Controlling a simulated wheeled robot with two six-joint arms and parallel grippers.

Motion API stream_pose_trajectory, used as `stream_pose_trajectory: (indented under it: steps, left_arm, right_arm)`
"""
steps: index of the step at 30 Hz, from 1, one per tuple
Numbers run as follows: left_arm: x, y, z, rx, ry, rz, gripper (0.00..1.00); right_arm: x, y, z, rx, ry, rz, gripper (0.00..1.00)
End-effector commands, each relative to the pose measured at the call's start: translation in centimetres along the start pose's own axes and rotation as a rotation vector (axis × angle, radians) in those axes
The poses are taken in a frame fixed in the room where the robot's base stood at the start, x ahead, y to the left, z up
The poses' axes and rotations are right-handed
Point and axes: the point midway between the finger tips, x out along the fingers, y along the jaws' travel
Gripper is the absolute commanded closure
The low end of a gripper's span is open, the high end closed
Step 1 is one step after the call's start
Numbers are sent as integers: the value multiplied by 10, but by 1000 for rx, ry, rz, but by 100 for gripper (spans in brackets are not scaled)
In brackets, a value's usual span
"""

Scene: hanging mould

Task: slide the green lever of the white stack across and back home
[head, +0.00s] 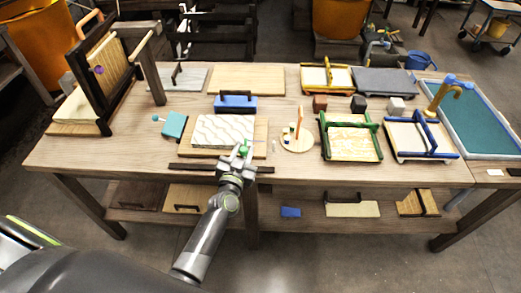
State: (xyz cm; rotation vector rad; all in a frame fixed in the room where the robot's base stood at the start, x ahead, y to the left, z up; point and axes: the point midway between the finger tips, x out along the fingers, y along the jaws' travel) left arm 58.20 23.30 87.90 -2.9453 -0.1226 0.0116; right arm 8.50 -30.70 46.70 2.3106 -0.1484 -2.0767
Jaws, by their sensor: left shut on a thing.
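The white stack (222,131), with a wavy white top, lies on a wooden board (186,148) near the front edge of the table. The green lever (244,148) shows as a small green piece at the stack's front right corner. My left gripper (240,157) is shut on the green lever, and its fingers partly hide it. My right gripper is not in view.
A dark bar (195,166) lies along the table's front edge by my gripper. A teal block (174,125) is left of the stack, a blue block (235,104) behind it, and a round wooden stand (297,141) to its right. Green-framed tray (350,138) stands further right.

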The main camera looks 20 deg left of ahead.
Motion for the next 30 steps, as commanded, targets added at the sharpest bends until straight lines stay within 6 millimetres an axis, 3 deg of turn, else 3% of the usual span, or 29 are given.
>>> stream_pose_trajectory:
  steps: [6, 15, 21, 30]
  left_arm:
    - [-15, -73, 15, 12, -1, 0, 100]
    - [-32, -157, 33, 9, 0, 0, 100]
    - [-39, -192, 39, 5, -1, 0, 100]
    - [-43, -211, 42, 1, 0, -1, 100]
  right_arm:
    - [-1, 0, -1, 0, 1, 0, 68]
    - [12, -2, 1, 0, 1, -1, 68]
    - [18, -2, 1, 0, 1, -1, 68]
    - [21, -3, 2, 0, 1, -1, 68]
